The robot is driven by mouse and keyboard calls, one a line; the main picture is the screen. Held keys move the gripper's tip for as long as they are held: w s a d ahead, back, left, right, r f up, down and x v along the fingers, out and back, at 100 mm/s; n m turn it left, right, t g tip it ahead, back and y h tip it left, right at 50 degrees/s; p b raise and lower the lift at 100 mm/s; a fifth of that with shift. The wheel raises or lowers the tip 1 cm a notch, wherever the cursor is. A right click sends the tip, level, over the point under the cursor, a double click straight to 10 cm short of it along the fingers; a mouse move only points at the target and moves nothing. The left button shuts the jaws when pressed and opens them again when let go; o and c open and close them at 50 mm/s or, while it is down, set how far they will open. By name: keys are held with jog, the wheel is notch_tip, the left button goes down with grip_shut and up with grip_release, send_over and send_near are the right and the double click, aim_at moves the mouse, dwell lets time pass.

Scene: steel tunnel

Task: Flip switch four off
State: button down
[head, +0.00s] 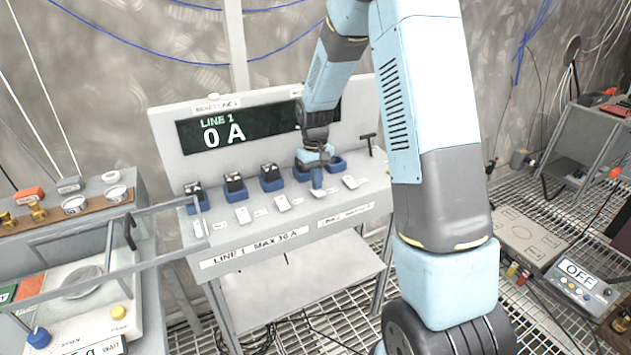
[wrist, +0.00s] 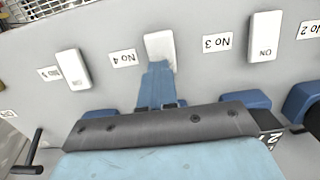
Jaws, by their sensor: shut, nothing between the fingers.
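Switch four (wrist: 159,45) is a white rocker in the wrist view, with the label "No 4" (wrist: 124,58) beside it. It also shows in the head view (head: 318,193), just below my gripper (head: 317,185). My gripper's blue fingers are shut and empty. In the wrist view the fingertips (wrist: 157,70) overlap the near end of switch four and hide any lettering there. I cannot tell whether they press on it. The display (head: 222,132) on the panel reads "LINE 1" and "0 A".
Neighbouring rockers with "ON" lettering stand on both sides, one by the "No 3" label (wrist: 265,37) and one at the left (wrist: 73,70). Blue sockets (head: 235,188) line the panel behind the switches. A black T-handle (head: 368,143) stands at the panel's right. A metal rail (head: 110,225) crosses at left.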

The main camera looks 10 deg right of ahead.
jog(key=shift+s+a+f, duration=0.2)
jog(key=shift+s+f, duration=0.2)
jog(key=shift+s, duration=0.25)
jog(key=shift+s+r, duration=0.1)
jog(key=shift+s, duration=0.25)
jog(key=shift+d, duration=0.15)
jog(key=shift+d+r, duration=0.1)
notch_tip(320, 180, up, 14)
jog(key=w, duration=0.1)
jog(key=shift+w+a+r, duration=0.15)
jog(key=shift+w+a, duration=0.15)
jog(key=shift+w, duration=0.1)
jog(key=shift+r, duration=0.1)
